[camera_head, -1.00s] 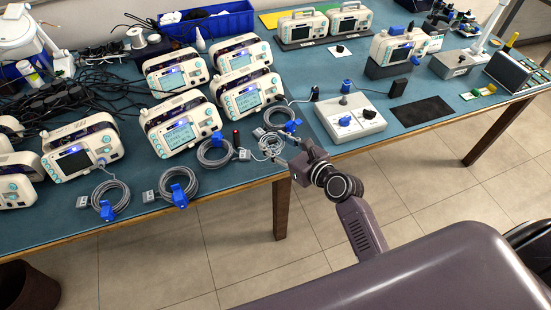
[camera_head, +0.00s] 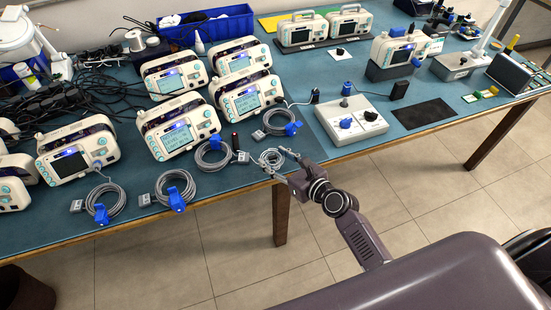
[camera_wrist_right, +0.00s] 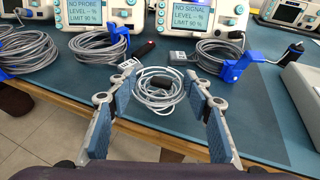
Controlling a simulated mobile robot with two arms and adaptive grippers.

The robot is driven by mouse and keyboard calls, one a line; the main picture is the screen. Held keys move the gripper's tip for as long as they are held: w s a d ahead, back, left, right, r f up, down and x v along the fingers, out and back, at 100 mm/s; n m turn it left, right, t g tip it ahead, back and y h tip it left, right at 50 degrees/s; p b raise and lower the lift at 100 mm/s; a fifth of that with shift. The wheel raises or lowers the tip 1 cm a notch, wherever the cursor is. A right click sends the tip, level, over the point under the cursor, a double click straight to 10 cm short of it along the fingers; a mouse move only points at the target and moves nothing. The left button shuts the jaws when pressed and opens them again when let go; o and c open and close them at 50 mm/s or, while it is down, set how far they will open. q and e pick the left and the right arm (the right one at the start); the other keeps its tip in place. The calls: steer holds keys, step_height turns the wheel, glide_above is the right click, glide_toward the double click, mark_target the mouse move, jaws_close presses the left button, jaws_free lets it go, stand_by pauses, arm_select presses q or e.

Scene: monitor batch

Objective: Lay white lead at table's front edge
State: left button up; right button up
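The white lead (camera_head: 270,159) is a small pale coil lying on the blue table mat near the table's front edge (camera_head: 252,187). In the right wrist view the coil (camera_wrist_right: 158,92) lies between the two fingers of my right gripper (camera_wrist_right: 160,80), with visible gaps on both sides. My right gripper (camera_head: 281,162) is open and low over the front edge, its fingers reaching in around the coil. My left gripper is not in view.
Grey coiled leads with blue clips (camera_head: 213,155) lie left of and behind the white lead. Monitors (camera_head: 180,132) stand behind them. A control box (camera_head: 352,118) stands to the right. The mat right of the white lead is clear.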

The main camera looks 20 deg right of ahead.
steer(key=shift+o, duration=1.1)
steer(key=shift+r, duration=0.2)
steer(key=v, duration=1.2)
